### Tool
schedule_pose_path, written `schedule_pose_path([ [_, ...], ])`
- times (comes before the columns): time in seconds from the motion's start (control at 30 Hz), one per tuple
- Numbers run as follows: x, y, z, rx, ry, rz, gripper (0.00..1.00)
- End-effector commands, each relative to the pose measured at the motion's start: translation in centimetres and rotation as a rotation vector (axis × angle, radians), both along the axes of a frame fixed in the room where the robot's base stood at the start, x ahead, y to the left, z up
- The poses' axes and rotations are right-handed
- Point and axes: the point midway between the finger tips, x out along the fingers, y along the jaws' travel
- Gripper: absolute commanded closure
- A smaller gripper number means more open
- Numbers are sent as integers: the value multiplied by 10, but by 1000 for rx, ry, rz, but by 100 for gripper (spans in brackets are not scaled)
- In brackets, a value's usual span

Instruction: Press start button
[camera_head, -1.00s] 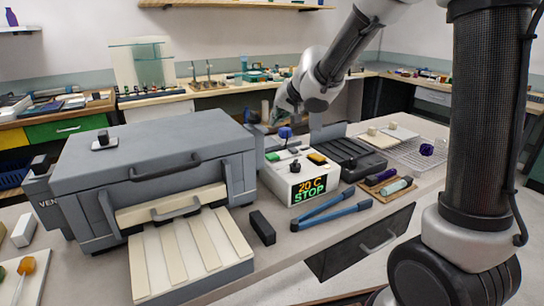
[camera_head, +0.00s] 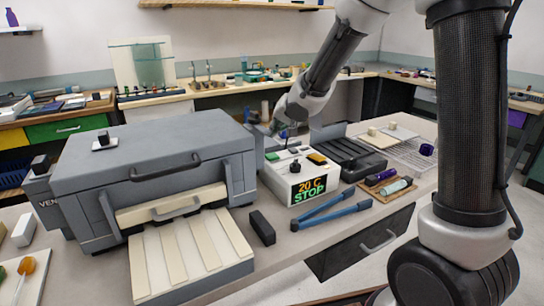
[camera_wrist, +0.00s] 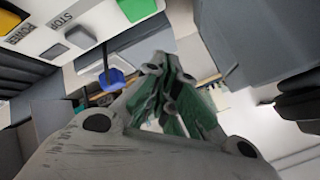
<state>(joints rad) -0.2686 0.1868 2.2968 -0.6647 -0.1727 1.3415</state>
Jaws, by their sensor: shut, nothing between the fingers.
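The control box (camera_head: 313,187) is white, with a display reading "20 C STOP", and stands right of the grey oven-like machine. On its top are a green button (camera_head: 272,157), a black knob (camera_head: 295,165) and an orange button (camera_head: 317,158). My gripper (camera_head: 287,131) is above the back of the box. Its shut, empty fingers (camera_wrist: 165,85) appear apart from the green button.
The grey machine (camera_head: 150,150) stands close left of the box. A dark ribbed unit (camera_head: 352,155) is behind it on the right. A blue knob (camera_wrist: 112,78) is close beside my fingers in the wrist view.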

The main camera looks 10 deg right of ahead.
Motion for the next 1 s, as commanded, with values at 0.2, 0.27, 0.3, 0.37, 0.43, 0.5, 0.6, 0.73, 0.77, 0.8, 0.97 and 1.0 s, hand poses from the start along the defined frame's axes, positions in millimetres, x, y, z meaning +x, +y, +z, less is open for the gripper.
schedule_pose_path([
  [0.2,0,0,-31,-2,2,-1,100],
  [0.27,0,0,-37,-1,3,0,100],
  [0.3,0,0,-40,0,2,-1,100],
  [0.37,0,0,-43,-1,1,-1,100],
  [0.43,0,0,-46,-1,1,-1,100],
  [0.5,0,-1,-48,-2,0,-2,100],
  [0.6,0,-1,-49,-2,0,-2,100],
  [0.73,0,-1,-49,-2,-1,-2,100],
  [0.77,0,-1,-49,-2,-1,-2,100],
  [0.8,0,-1,-49,-2,-1,-2,100],
  [0.97,0,-1,-49,-2,-1,-2,100],
  [1.0,0,-1,-49,-2,-1,-2,100],
])
